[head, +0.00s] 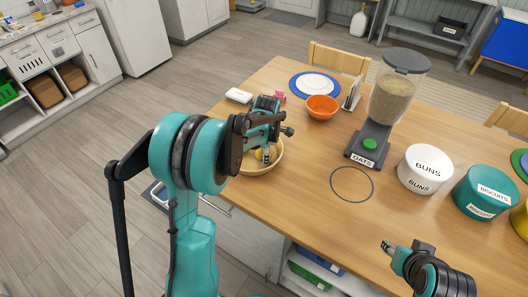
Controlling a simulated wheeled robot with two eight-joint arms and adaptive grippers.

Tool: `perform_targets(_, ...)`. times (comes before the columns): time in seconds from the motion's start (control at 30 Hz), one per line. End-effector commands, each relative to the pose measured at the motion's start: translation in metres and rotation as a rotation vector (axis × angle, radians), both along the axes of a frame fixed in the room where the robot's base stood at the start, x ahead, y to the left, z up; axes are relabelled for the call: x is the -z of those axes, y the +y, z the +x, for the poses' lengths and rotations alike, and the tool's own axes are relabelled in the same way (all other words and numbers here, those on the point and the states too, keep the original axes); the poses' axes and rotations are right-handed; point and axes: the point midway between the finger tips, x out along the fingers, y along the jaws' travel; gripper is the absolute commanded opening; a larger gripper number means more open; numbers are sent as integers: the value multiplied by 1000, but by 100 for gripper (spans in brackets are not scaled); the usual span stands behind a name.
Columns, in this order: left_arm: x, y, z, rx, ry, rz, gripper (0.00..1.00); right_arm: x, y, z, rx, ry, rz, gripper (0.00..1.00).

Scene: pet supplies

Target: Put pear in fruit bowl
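A yellowish wooden bowl (270,169), which looks like the fruit bowl, stands near the left edge of the table, partly hidden behind my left arm. My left gripper (265,156) points down into the bowl or just over it. Its fingers are small and partly covered, so I cannot tell whether they are open or hold anything. I cannot make out a pear; the bowl's contents are mostly hidden. My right gripper (387,247) is over the table's front right part, away from the bowl, with no object visible at its fingertips.
An orange bowl (321,108), a white plate (314,84) on a blue mat, and an oats dispenser (369,146) stand behind and right of the bowl. A buns canister (425,169) and a biscuits canister (485,193) stand at right. The table's front middle is clear.

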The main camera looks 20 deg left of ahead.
Motion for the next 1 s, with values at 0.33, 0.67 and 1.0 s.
perform_targets(0.33,2,0,0,0,0,0,76,2,0,0,0,0,0,40)
perform_targets(0.67,-23,-2,-3,0,0,0,76,-8,0,0,0,0,0,40)
perform_targets(1.0,-95,-10,-15,0,0,0,76,-28,0,0,0,0,0,40)
